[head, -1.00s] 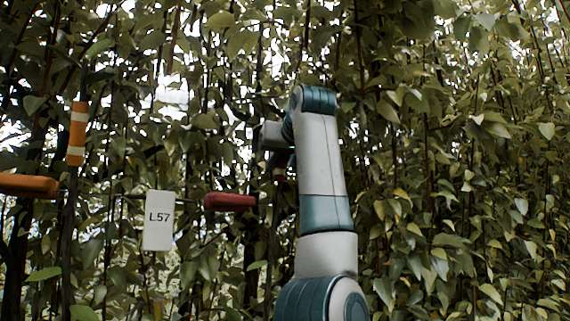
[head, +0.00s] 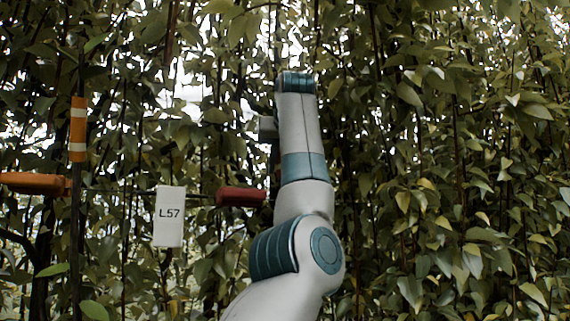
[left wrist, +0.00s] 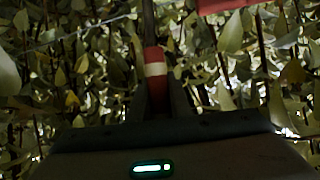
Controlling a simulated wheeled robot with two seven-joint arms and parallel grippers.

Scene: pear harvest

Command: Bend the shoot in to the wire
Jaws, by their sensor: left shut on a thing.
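In the left wrist view, a shoot with a red and white band (left wrist: 155,64) stands upright between the dark fingers of my left gripper (left wrist: 157,97), which is shut on it. In the head view my left arm rises in the middle and hides the gripper's fingers. A thin horizontal wire (head: 132,193) runs left of the arm. A red clip (head: 240,197) sits at the wire's right visible part, just left of my arm. A red part (left wrist: 228,4) also shows at the top of the left wrist view. My right gripper is not in view.
A white label reading L57 (head: 169,216) hangs at the wire. Farther left are an orange clip (head: 35,184) and another dark shoot with an orange and white band (head: 78,130). Dense leaves (head: 450,170) fill the right side and background.

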